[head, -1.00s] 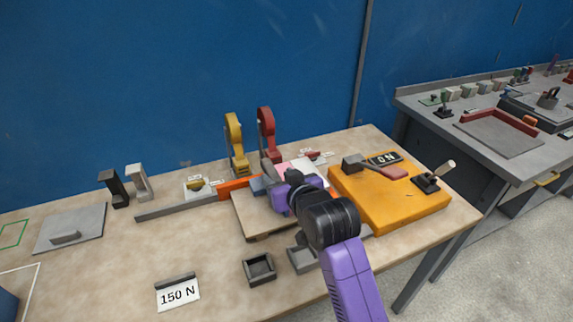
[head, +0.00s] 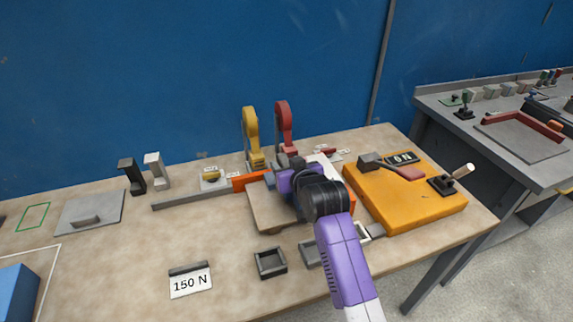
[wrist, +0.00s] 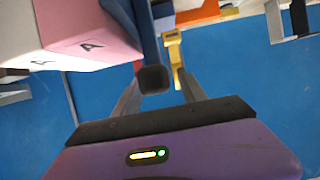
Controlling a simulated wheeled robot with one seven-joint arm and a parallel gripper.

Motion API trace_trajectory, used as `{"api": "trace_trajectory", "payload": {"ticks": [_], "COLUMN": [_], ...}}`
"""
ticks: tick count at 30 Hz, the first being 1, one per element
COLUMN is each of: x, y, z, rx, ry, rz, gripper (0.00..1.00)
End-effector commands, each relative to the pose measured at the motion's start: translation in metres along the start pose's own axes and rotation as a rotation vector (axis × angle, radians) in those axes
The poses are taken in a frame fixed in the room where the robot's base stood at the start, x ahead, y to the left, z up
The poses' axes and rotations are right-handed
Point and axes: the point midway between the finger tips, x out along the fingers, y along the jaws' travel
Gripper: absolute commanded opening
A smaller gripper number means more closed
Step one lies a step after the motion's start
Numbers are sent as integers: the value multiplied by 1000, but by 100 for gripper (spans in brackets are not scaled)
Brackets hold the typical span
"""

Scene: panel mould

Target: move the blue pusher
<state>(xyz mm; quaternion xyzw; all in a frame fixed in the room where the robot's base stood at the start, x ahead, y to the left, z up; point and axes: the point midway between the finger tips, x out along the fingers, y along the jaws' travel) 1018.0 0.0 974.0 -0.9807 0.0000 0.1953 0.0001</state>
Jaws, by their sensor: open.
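A slate-blue bar (wrist: 147,42), which looks like the blue pusher, shows in the wrist view with its square dark end between my fingers. A small blue part (head: 270,180) of it seems to show in the head view, left of my gripper. My gripper (wrist: 158,92) is open, one finger on each side of the bar end. I cannot tell whether either finger touches it. In the head view my gripper (head: 284,178) is over the back of the board and hides much of what lies there.
A pink-topped block marked A (wrist: 90,32) is close left of the bar. Yellow (head: 251,138) and red (head: 285,128) upright clamps stand behind. An orange box (head: 415,205) with levers is at right. A small grey tray (head: 270,263) and a 150 N sign (head: 190,282) lie in front.

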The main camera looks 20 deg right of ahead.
Motion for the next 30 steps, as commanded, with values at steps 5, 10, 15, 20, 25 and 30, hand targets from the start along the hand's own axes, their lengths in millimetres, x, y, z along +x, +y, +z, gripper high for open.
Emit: {"api": "trace_trajectory", "payload": {"ticks": [5, 10, 15, 20, 25, 30], "x": [0, 0, 0, 0, 0, 0], "y": [0, 0, 0, 0, 0, 0], "z": [0, 0, 0, 0, 0, 0], "rx": [0, 0, 0, 0, 0, -1], "ry": [0, 0, 0, 0, 0, 0], "rz": [0, 0, 0, 0, 0, 0], "gripper": [24, 0, 0, 0, 0, 0]}}
